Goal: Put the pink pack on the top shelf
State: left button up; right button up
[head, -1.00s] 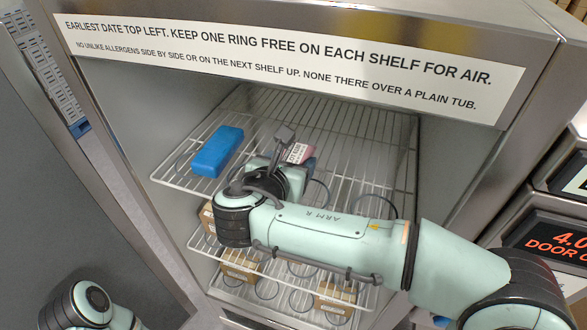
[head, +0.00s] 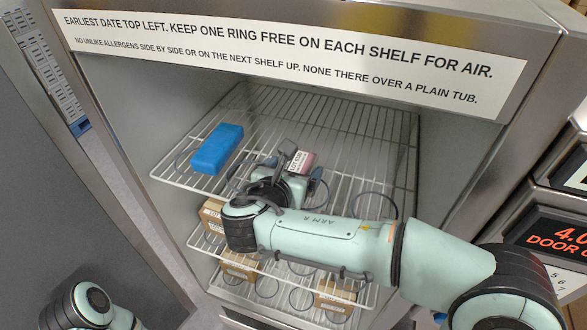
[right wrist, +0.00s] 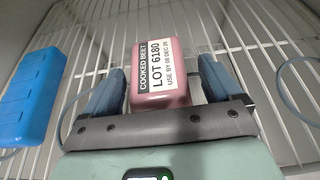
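The pink pack (head: 309,160), labelled cooked beet, lot 6180, is at the top shelf (head: 345,130), right of a blue pack (head: 217,150). In the right wrist view the pink pack (right wrist: 161,98) stands between the two blue fingers of my right gripper (right wrist: 163,88). Narrow gaps show between the fingers and the pack, so the gripper looks open around it. In the head view my right gripper (head: 290,178) is partly hidden by its own wrist. The pack's underside is hidden, so its contact with the wires cannot be seen. My left gripper is out of view.
Dark rings lie on the top shelf, one (head: 375,204) empty at the right. Brown boxes (head: 240,264) stand on the lower shelves. A lettered sign (head: 290,56) crosses the cabinet front above the opening. The top shelf's back and right are clear.

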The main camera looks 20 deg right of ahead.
jog(key=shift+r, duration=0.3)
jog(key=v, duration=1.2)
jog(key=shift+f, duration=0.1)
